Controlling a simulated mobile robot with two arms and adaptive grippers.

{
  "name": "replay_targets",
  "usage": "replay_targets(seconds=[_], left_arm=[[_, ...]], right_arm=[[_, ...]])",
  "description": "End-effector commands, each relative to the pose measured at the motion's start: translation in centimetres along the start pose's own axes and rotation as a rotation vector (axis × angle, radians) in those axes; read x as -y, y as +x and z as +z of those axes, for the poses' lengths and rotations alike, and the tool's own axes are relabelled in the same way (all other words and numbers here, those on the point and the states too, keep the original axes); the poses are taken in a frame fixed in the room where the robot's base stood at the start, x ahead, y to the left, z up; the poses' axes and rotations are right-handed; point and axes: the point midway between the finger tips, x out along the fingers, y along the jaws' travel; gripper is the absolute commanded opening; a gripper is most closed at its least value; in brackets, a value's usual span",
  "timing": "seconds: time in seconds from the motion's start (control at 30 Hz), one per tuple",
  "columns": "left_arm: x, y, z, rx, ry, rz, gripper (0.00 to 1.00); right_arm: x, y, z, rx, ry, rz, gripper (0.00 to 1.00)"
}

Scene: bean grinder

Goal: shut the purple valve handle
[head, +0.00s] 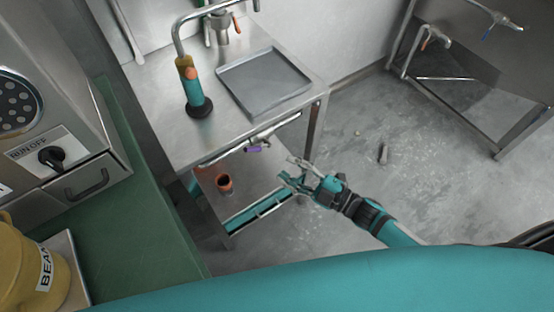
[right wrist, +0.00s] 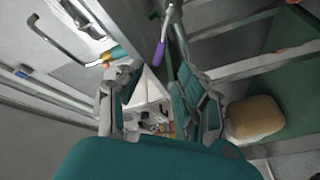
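The purple valve handle (head: 253,149) is small in the head view, on a metal pipe (head: 274,132) along the front edge of the steel table. In the right wrist view the purple handle (right wrist: 161,52) hangs from the pipe, beyond and between the fingers. My right gripper (head: 287,173) is to the right of the handle and lower in the head view, apart from it. Its fingers (right wrist: 160,85) stand open with nothing between them in the right wrist view. My left gripper is not in view.
The steel table (head: 222,141) carries a grey tray (head: 264,82) and a teal upright cylinder (head: 194,92). An orange-rimmed cup (head: 224,184) stands on the lower shelf. A green counter (head: 135,235) holds a yellow jar (head: 25,265). Open floor (head: 365,185) lies to the right.

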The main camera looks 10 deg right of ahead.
Motion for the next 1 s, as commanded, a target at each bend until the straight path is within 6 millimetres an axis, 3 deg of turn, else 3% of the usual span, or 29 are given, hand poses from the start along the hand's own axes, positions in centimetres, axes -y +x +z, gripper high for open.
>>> replay_targets(seconds=[0.37,0.57,0.67,1.0], left_arm=[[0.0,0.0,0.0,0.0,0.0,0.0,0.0],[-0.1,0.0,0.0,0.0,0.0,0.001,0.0],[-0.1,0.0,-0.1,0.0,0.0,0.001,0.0],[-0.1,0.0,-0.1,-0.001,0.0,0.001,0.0]], right_arm=[[0.0,-0.7,0.0,0.0,0.0,0.001,0.37],[1.0,-0.3,-0.6,0.016,-0.095,0.003,0.11],[2.6,0.5,-1.5,0.048,-0.275,0.002,0.0],[6.8,2.8,-4.2,0.254,-1.143,-0.11,0.0]])
